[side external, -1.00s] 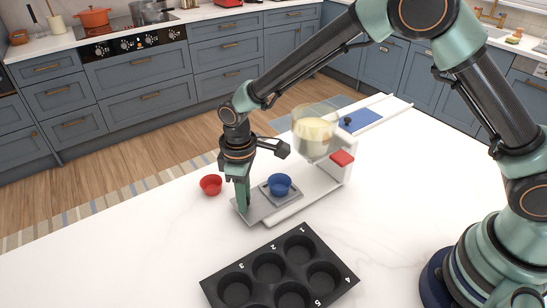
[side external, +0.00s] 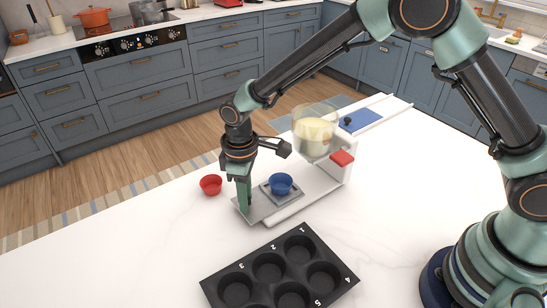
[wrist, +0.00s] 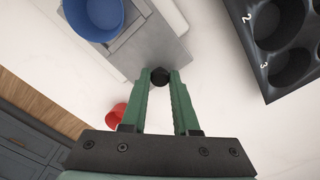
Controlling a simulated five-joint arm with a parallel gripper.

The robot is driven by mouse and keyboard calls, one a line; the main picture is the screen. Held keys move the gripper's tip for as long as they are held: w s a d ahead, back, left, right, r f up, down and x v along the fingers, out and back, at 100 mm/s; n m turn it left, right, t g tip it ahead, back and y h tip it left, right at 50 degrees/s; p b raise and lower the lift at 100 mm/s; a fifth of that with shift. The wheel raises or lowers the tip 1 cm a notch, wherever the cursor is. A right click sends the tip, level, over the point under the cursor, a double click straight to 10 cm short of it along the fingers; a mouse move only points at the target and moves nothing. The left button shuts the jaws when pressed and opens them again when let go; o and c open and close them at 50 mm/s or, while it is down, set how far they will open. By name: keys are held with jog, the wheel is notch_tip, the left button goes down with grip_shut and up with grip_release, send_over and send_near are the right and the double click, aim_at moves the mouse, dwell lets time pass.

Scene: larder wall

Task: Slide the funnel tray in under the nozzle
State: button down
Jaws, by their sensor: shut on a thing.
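The funnel tray (side external: 259,205) is a flat grey plate lying on the white base of the dispenser, with a blue cup (side external: 281,184) on its raised square. In the wrist view the tray (wrist: 165,52) and the blue cup (wrist: 93,15) are at the top. My gripper (side external: 243,209) points down at the tray's near left end. In the wrist view my gripper (wrist: 160,78) is shut on the tray's black knob (wrist: 160,76). The dispenser's clear hopper (side external: 314,130) holds a pale mix, up and right of the cup. I cannot make out the nozzle below it.
A red cup (side external: 210,185) stands on the counter left of my gripper. A dark muffin tin (side external: 252,267) with numbered wells lies in front. A red part (side external: 342,158) sits on the dispenser's right side. A blue mat (side external: 360,121) lies behind. The counter at front left is clear.

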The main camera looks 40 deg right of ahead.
aim_at(263, 198)
jog(key=d, duration=0.4)
jog(key=shift+d+r, duration=0.1)
jog(key=shift+d, duration=0.15)
jog(key=c, duration=0.7)
grip_release()
notch_tip(263, 198, up, 12)
